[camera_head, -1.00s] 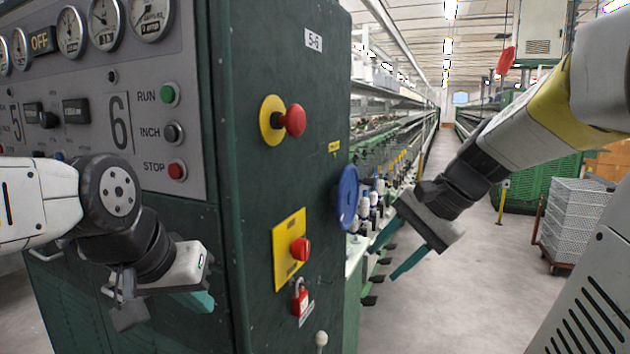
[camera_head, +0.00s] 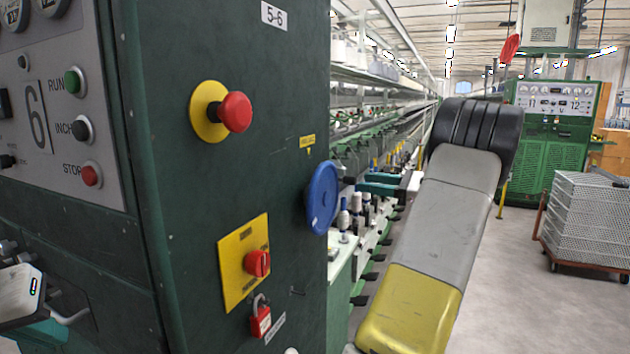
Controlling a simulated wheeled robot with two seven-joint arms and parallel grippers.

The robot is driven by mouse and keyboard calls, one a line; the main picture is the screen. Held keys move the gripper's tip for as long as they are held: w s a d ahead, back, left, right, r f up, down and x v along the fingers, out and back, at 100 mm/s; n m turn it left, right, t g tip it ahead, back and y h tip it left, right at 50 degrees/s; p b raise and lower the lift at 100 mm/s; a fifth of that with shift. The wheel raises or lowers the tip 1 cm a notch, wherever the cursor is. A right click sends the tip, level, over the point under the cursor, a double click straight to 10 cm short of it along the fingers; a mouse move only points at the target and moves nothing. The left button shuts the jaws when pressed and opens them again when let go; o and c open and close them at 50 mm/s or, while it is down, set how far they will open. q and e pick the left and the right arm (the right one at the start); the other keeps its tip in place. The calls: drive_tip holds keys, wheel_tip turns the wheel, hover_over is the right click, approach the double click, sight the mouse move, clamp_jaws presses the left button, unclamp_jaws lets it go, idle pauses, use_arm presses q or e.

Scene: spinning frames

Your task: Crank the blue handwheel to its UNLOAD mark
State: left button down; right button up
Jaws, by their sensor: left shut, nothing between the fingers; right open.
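The blue handwheel (camera_head: 322,197) sits on the right-hand edge of the dark green cabinet, seen at a steep angle. A small yellow label (camera_head: 307,141) is above it; I cannot read its text or see any UNLOAD mark. My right gripper (camera_head: 374,183) is open, with its teal fingers pointing left toward the wheel. It appears a little to the right of the wheel, apart from it in the picture; its distance in depth is hard to tell. My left gripper (camera_head: 45,333) is shut and empty at the bottom left, partly cut off, far from the wheel.
The green cabinet (camera_head: 225,60) carries a red stop button (camera_head: 236,111), a yellow plate with a red switch (camera_head: 258,263) and a red padlock (camera_head: 261,318). White-and-blue bobbins (camera_head: 345,215) stand behind the wheel. A wheeled stack of grey crates (camera_head: 590,220) stands right on open floor.

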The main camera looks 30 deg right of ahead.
sight(356, 182)
drive_tip(key=x, duration=0.5)
drive_tip(key=shift+w+a, duration=0.1)
clamp_jaws()
drive_tip(key=shift+f, duration=0.1)
idle(1.2)
